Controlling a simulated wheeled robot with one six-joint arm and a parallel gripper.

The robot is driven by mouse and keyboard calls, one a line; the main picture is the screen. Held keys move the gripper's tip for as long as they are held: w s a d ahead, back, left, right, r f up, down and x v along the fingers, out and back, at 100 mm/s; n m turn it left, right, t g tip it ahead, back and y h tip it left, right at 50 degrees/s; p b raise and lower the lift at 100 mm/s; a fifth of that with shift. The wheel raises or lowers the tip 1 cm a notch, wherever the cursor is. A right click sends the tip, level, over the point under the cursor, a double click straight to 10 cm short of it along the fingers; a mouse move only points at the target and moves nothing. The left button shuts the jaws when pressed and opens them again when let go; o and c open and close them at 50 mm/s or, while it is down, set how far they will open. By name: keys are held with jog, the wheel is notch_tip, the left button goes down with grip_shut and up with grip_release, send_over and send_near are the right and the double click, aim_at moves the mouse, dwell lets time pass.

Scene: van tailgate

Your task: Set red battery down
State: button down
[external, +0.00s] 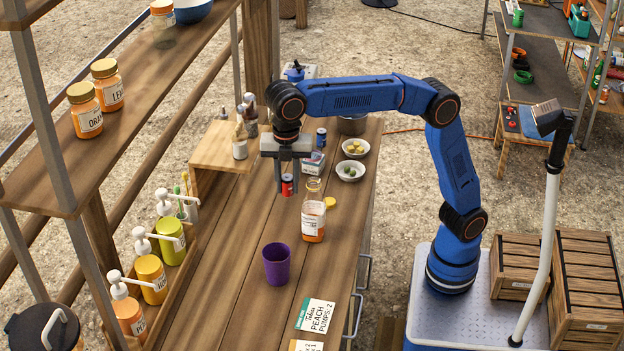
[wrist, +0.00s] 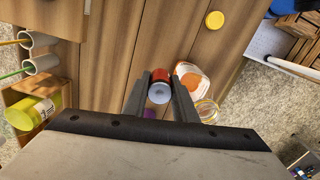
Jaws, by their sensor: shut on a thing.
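The red battery (external: 287,184) is between the fingers of my gripper (external: 286,178), over the wooden counter (external: 235,235). In the wrist view the red battery (wrist: 187,69) shows its red side and a pale round end, held between the two dark fingers of my gripper (wrist: 161,90). My gripper is shut on it and points down. I cannot tell whether the battery's lower end touches the counter.
A glass bottle with orange contents (external: 313,215) stands just right of the battery, with a yellow lid (external: 330,202) beside it. A purple cup (external: 277,264) stands nearer the front. Pump bottles (external: 150,275) line the left side. Small bowls (external: 350,170) and a tin are behind.

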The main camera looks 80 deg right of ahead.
jog(key=w+d+f, duration=0.3)
jog(key=d, duration=0.6)
send_over(287, 208)
notch_tip(287, 208, down, 5)
jog(key=shift+r, duration=0.1)
jog(key=shift+f, duration=2.55)
jog(key=shift+f, duration=0.15)
jog(key=c, duration=1.4)
grip_release()
jog(key=shift+c, duration=0.2)
notch_tip(287, 208, up, 12)
